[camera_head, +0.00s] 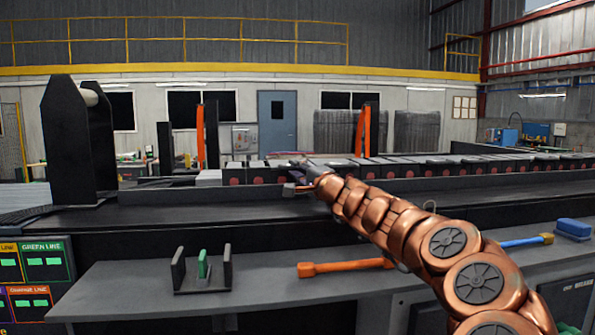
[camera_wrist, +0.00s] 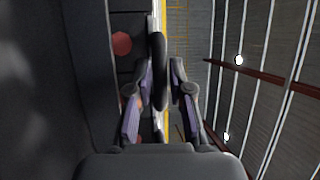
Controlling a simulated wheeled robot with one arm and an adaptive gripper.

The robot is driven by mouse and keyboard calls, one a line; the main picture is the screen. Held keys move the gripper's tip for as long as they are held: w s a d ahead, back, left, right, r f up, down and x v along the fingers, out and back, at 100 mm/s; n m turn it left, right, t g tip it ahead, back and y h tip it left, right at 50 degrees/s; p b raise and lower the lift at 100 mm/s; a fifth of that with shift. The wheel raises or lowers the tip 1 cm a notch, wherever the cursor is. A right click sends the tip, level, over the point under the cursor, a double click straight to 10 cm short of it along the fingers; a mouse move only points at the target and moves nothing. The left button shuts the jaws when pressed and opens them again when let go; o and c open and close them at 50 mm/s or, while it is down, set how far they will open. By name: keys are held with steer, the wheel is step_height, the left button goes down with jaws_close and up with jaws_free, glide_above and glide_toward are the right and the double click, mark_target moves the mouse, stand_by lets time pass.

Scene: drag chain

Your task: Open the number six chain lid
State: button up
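The drag chain (camera_head: 430,168) is a long row of dark links with grey lids and red round marks along the back of the bench. No numbers are legible, so I cannot tell which lid is number six. My gripper (camera_head: 292,187) is near the row's left part, in front of it. In the wrist view my gripper (camera_wrist: 163,68) has its two purple-padded fingers apart. A dark rounded bar (camera_wrist: 159,52) shows between the fingertips, close to the left finger; I cannot tell whether it touches. A dark link with a red mark (camera_wrist: 121,43) is left of the fingers.
A black stand with a green piece (camera_head: 203,264), an orange tool (camera_head: 345,267) and a blue tool (camera_head: 520,242) lie on the front shelf (camera_head: 110,285). A blue block (camera_head: 574,227) is at right. A tall black bracket (camera_head: 75,145) stands at left.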

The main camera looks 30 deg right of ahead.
jaws_close()
stand_by(0.3)
